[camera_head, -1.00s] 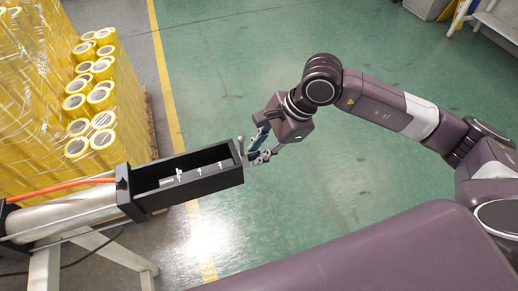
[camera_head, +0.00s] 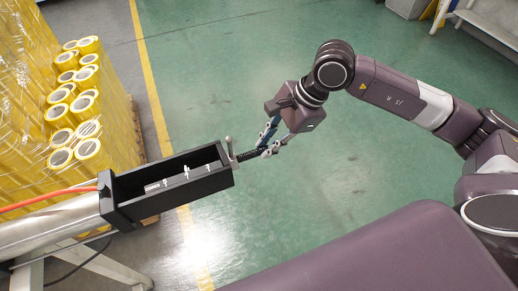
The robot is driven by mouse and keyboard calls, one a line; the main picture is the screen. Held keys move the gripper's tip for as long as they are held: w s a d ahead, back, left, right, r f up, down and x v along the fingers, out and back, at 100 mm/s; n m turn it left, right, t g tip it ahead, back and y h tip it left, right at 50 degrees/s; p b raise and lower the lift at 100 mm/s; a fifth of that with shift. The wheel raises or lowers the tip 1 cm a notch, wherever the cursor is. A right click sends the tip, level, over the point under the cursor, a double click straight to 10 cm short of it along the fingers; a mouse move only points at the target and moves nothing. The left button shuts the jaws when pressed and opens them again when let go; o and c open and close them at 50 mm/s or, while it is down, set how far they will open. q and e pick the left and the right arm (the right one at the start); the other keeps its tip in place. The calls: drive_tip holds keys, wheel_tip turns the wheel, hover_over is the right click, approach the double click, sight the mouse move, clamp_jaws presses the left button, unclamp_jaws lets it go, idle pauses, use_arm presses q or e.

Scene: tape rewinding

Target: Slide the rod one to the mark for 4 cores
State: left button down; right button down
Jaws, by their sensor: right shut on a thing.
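A black open-topped box (camera_head: 176,203) holds small white marks (camera_head: 186,172) along its inside; their writing is too small to read. A dark ridged rod (camera_head: 249,155) sticks out of the box's right end. A small upright grey lever or pin (camera_head: 229,146) stands at that end. My right gripper (camera_head: 269,150) is shut on the rod's outer end, a short way right of the box. The part of the rod inside the box is hard to make out. My left gripper is out of view.
A grey metal cylinder (camera_head: 50,229) with an orange hose (camera_head: 55,199) joins the box's left end, on a light stand (camera_head: 120,269). A pallet of yellow tape rolls (camera_head: 75,90) stands at the upper left. The green floor (camera_head: 230,70) beyond the box is clear.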

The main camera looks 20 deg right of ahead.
drive_tip(key=c, duration=1.9)
unclamp_jaws()
drive_tip(key=shift+a, duration=0.1)
drive_tip(key=v, duration=1.2)
drive_tip(key=shift+a, duration=0.1)
